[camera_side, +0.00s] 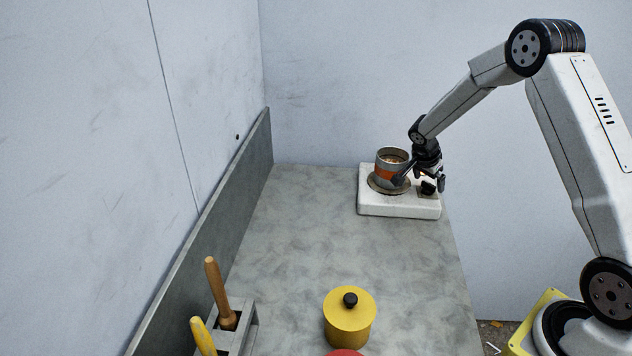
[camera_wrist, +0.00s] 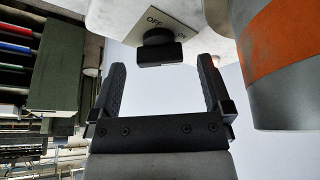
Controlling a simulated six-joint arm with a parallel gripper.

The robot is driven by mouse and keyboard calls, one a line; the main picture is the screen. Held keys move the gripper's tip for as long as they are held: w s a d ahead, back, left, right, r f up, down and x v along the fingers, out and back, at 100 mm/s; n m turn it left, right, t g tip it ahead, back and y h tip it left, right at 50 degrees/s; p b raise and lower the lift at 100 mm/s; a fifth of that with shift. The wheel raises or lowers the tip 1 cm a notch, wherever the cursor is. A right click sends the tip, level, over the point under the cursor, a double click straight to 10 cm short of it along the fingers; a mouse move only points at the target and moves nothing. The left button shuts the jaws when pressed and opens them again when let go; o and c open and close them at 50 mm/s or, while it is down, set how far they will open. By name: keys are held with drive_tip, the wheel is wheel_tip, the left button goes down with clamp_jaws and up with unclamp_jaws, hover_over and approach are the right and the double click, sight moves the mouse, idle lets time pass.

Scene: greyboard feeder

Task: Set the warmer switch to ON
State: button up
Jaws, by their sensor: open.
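The white warmer (camera_side: 398,210) stands at the far right end of the counter. Its black switch knob (camera_side: 429,187) sits on the right part of the base. I cannot tell which setting the knob is at. A metal pot with an orange band (camera_side: 391,171) stands on the warmer and fills the right of the wrist view (camera_wrist: 283,60). My gripper (camera_wrist: 162,66) is open, its fingers either side of the knob's line, apparently not touching it.
A yellow lidded canister (camera_side: 349,322) and part of a red object (camera_side: 345,353) are at the front of the counter. A grey holder (camera_side: 240,335) with wooden and yellow handles is at front left. The middle of the counter (camera_side: 320,240) is clear.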

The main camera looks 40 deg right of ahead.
drive_tip(key=v, duration=0.6)
drive_tip(key=shift+a+r, duration=0.25)
drive_tip(key=shift+r, duration=0.05)
drive_tip(key=s+a+r+n+t+y, duration=0.1)
drive_tip(key=s+a+n+y, duration=0.1)
drive_tip(key=s+a+n, duration=0.6)
drive_tip(key=s+a+n+t+y, duration=0.1)
drive_tip(key=s+a+n+y, duration=0.1)
drive_tip(key=s+a+n, duration=0.6)
drive_tip(key=a+n, duration=0.2)
drive_tip(key=a, duration=0.4)
drive_tip(key=shift+s+r+t, duration=0.3)
drive_tip(key=shift+r, duration=0.05)
